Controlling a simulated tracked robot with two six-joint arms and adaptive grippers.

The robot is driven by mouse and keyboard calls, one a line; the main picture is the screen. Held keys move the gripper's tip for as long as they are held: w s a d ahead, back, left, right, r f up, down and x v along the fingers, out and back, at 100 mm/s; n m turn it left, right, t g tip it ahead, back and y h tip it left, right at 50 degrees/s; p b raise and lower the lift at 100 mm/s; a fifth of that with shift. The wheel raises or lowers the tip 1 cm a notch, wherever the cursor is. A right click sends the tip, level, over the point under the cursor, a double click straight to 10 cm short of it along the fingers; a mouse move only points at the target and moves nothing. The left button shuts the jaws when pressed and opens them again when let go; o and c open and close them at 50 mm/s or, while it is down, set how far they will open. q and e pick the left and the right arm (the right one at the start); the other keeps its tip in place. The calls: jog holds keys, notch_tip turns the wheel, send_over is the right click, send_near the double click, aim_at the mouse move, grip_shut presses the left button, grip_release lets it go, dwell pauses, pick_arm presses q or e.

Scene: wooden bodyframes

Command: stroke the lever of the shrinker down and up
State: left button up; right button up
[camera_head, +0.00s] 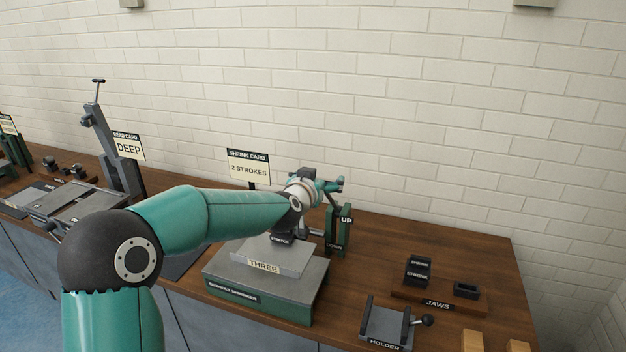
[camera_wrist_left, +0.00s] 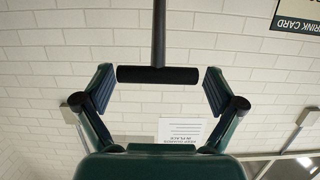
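The shrinker (camera_head: 265,290) is a green base with a grey block labelled THREE, on the wooden bench. A green post with an UP sign (camera_head: 346,220) stands at its right. My left arm reaches over the shrinker, and its gripper (camera_head: 335,185) is above it, near the post top. In the left wrist view, the lever's dark rod ends in a black crossbar handle (camera_wrist_left: 158,75). The open fingers of my left gripper (camera_wrist_left: 158,90) stand on either side of the handle, with small gaps at both ends. The lever is largely hidden in the head view. My right gripper is not in view.
The SHRINK CARD (camera_head: 248,168) reading 2 STROKES stands behind my forearm. A jaws tray (camera_head: 438,304) and a holder (camera_head: 386,325) are to the right. Another machine with a tall lever (camera_head: 112,145) stands at left. Bare bench lies right of the post.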

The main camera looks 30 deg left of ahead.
pick_arm(q)
jog(key=shift+d+f, duration=0.1)
jog(key=shift+f, duration=0.05)
jog(key=v, duration=1.2)
dwell(0.4)
jog(key=s+d+f+m+g+h, duration=0.1)
jog(key=d+f+g+h, duration=0.3)
jog(key=f, duration=1.1)
jog(key=s+d+f+m+g, duration=0.15)
jog(key=d+f, duration=0.45)
jog(key=f, duration=0.8)
jog(key=s+d+f+n+g+h, duration=0.1)
jog(key=s+d+f+g, duration=0.3)
jog(key=s+f, duration=0.5)
jog(key=s+d+f+g+h, duration=0.2)
jog(key=s+d+f+g, duration=0.3)
jog(key=s+d+f, duration=0.4)
jog(key=s, duration=0.4)
jog(key=shift+s+d+f+n+h, duration=0.2)
jog(key=shift+s+d+n+h, duration=0.05)
jog(key=shift+n+h, duration=0.15)
